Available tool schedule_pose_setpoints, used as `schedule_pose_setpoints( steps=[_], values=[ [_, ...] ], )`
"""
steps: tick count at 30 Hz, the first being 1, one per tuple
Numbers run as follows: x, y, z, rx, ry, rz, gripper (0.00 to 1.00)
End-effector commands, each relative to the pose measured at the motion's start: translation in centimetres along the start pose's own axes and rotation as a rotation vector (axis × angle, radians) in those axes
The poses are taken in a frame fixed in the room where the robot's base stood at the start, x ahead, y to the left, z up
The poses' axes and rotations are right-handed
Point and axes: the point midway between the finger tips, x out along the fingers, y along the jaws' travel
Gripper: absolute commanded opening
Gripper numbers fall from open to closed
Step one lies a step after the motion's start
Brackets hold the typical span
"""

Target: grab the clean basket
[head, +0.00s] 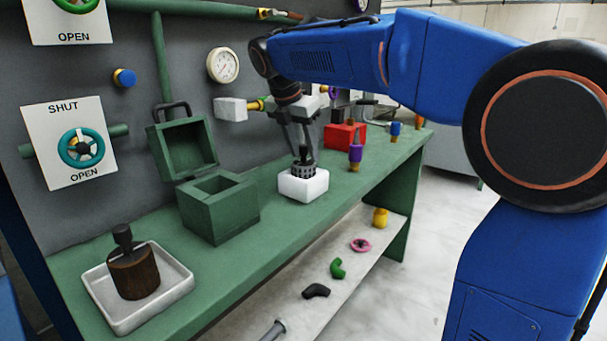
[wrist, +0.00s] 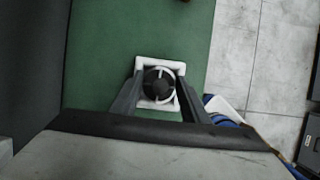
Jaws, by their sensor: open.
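The clean basket (head: 303,169) looks like a small dark slotted cup with an upright dark knob. It sits in a white block (head: 303,189) on the green bench. In the wrist view the basket (wrist: 158,84) is a dark round shape inside the white block (wrist: 158,62). My gripper (head: 303,148) is above the block, pointing down, with its fingers apart around the knob. In the wrist view my gripper (wrist: 159,92) has one finger on each side of the basket. I cannot tell whether the fingers touch it. A brown, similar knobbed piece (head: 134,272) stands in a white tray (head: 181,287).
A green box (head: 221,217) with its lid raised stands left of the block. A red box (head: 338,137) and a purple-topped fitting (head: 355,152) are behind and right. Pipes, a gauge (head: 223,65) and valve signs line the wall. A lower shelf (head: 330,262) holds loose fittings.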

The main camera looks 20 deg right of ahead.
Motion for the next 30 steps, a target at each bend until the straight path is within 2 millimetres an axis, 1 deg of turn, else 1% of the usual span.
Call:
schedule_pose_setpoints(
  steps=[4, 5, 6, 8, 9, 20, 23, 25, 30],
  values=[
    [0.0, 0.0, 0.0, 0.000, 0.000, 0.000, 0.41],
    [0.0, 0.0, 0.0, 0.000, 0.000, 0.000, 0.34],
    [0.0, 0.0, 0.0, 0.000, 0.000, 0.000, 0.24],
    [0.0, 0.0, 0.0, 0.000, 0.000, 0.000, 0.10],
    [0.0, 0.0, 0.0, 0.000, 0.000, 0.000, 0.01],
    [-0.3, 0.0, 0.1, 0.000, 0.000, 0.001, 0.00],
    [-1.1, 0.1, 0.4, 0.001, -0.001, 0.002, 0.00],
    [-2.0, 0.1, 0.8, 0.001, -0.001, 0.003, 0.00],
    [-4.9, 0.1, 2.0, 0.001, -0.001, 0.003, 0.00]
  ],
)
